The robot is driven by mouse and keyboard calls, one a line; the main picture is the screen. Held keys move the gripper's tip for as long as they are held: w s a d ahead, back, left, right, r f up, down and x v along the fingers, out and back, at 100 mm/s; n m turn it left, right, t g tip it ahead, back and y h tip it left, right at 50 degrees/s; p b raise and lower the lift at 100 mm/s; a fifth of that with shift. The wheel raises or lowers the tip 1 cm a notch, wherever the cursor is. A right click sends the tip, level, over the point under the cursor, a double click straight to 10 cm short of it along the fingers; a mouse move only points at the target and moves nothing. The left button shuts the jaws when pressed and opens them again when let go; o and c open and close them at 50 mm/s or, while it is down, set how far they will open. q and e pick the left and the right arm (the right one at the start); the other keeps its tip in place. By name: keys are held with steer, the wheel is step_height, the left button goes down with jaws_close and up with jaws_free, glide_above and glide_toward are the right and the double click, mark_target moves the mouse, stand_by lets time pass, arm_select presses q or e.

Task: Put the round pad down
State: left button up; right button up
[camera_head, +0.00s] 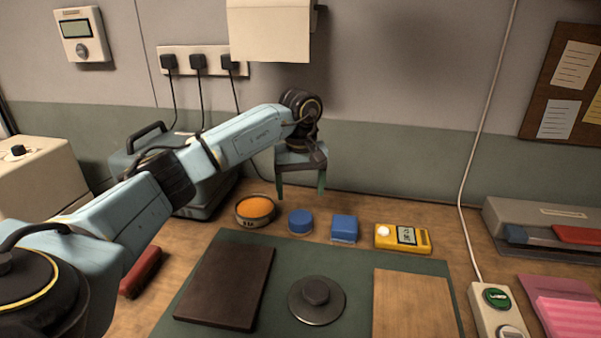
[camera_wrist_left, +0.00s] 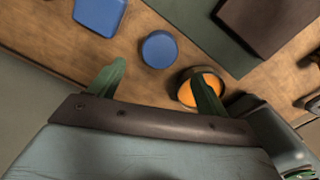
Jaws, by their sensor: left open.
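The blue round pad (camera_head: 300,221) rests on the wooden bench behind the green mat, between an orange-filled bowl and a blue square block. My left gripper (camera_head: 301,190) is open and empty. It is above and behind the round pad, with its fingers pointing down and clear of it. In the left wrist view the round pad (camera_wrist_left: 159,49) lies just beyond the gap between the green fingertips (camera_wrist_left: 160,72). My right gripper does not show.
The orange-filled bowl (camera_head: 256,211) is left of the pad. The blue square block (camera_head: 344,228) and a yellow meter (camera_head: 403,237) are to its right. The green mat (camera_head: 282,256) holds a dark board (camera_head: 226,285), a knobbed disc (camera_head: 316,298) and a wooden board (camera_head: 414,303).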

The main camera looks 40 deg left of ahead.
arm_select(q)
steer(key=shift+r, duration=1.5)
